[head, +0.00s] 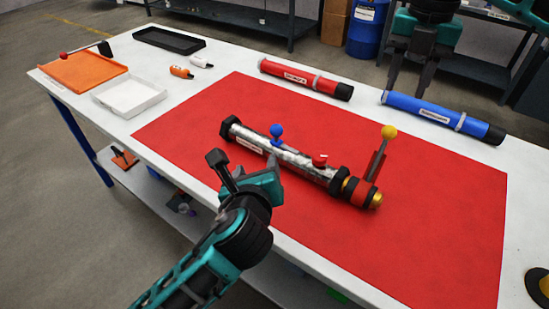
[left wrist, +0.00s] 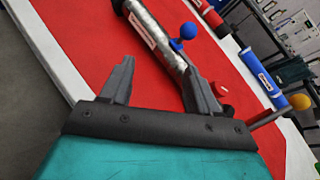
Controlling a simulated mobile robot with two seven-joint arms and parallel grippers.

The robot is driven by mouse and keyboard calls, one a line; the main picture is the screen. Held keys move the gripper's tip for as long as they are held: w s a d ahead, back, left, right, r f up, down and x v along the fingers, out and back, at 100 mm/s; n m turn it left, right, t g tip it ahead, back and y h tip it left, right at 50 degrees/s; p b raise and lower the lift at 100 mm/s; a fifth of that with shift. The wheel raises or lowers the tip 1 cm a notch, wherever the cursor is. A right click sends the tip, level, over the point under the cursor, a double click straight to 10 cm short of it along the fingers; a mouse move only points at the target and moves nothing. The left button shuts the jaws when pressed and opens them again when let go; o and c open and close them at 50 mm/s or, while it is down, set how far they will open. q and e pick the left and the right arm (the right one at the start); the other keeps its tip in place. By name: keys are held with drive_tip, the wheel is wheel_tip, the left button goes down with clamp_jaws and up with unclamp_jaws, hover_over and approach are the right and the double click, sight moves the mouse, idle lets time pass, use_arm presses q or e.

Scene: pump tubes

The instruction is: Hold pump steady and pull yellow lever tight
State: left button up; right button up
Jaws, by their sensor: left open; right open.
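The silver pump (head: 290,158) lies on the red mat (head: 430,240), with black end collars, a blue-knobbed lever (head: 277,132) and a small red part (head: 320,160). The yellow-knobbed lever (head: 388,132) rises on a red arm at its right end. My left gripper (head: 245,170) is open, just in front of the pump's left half, and holds nothing. In the left wrist view the pump (left wrist: 158,38) and blue knob (left wrist: 188,31) show beyond the open fingers. My right gripper (head: 412,75) is open and empty, above the table's far edge near the blue tube.
A red tube (head: 300,77) and a blue tube (head: 440,113) lie along the mat's far side. An orange tray (head: 84,73), white tray (head: 130,97) and black tray (head: 168,40) sit at the left. The mat around the pump is clear.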

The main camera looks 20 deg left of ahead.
sight(276, 137)
use_arm(q)
drive_tip(key=w+d+r+m, duration=0.1)
drive_tip(key=d+r+m, duration=0.2)
drive_tip(key=m, duration=0.1)
drive_tip(key=x, duration=1.3)
drive_tip(key=shift+s+d+f, duration=0.1)
drive_tip(key=shift+d+f, duration=0.15)
clamp_jaws()
drive_tip(key=shift+a, duration=0.1)
idle(0.8)
